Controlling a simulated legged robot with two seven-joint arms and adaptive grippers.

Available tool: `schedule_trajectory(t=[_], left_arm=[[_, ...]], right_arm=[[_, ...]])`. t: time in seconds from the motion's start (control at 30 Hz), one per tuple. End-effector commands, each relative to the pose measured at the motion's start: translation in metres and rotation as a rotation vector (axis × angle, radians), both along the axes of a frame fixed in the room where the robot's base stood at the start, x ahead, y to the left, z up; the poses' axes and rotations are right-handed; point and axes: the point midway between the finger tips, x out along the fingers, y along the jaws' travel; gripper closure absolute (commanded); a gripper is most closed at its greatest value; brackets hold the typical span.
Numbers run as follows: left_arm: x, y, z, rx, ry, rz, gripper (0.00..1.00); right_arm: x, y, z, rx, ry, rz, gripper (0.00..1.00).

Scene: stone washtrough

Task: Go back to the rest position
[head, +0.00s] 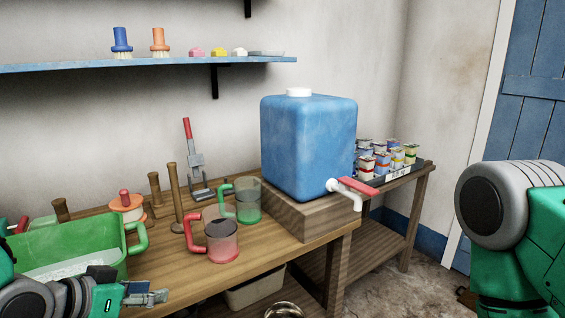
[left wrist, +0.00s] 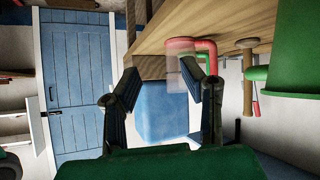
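My left gripper (head: 146,294) is low at the left in the head view, in front of the green tub (head: 80,246). In the left wrist view its two fingers (left wrist: 160,82) stand apart with nothing gripped between them. Beyond the fingers, that tilted view shows the blue water container (left wrist: 160,112) and the red mug (left wrist: 180,70). My right arm (head: 510,225) shows at the right edge of the head view; its gripper is out of the picture.
On the wooden bench stand a red mug (head: 220,238), a green mug (head: 247,200), wooden pegs and a blue water container (head: 310,150) with a red-handled tap. Several small cans (head: 380,160) sit behind. A blue shelf (head: 150,64) runs above.

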Motion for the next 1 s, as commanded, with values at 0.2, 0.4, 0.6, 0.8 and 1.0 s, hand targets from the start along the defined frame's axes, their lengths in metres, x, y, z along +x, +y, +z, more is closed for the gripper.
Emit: schedule_trajectory(t=[0.2,0.4,0.6,0.8,1.0], left_arm=[[-0.051,0.003,-0.111,0.059,0.25,0.081,0.64],[-0.147,0.014,-0.229,0.174,0.556,0.198,0.64],[-0.235,0.028,-0.295,0.294,0.77,0.287,0.64],[-0.271,0.035,-0.313,0.349,0.846,0.323,0.64],[-0.272,0.036,-0.313,0.351,0.849,0.327,0.64]], right_arm=[[0.0,0.0,-0.02,0.0,0.001,0.0,1.0],[0.0,0.0,-0.043,0.0,0.001,0.0,1.0],[0.0,0.0,-0.058,0.0,0.001,0.0,1.0],[0.0,0.0,-0.062,0.0,0.0,0.0,1.0],[0.0,0.0,-0.061,0.0,0.0,0.0,1.0]])
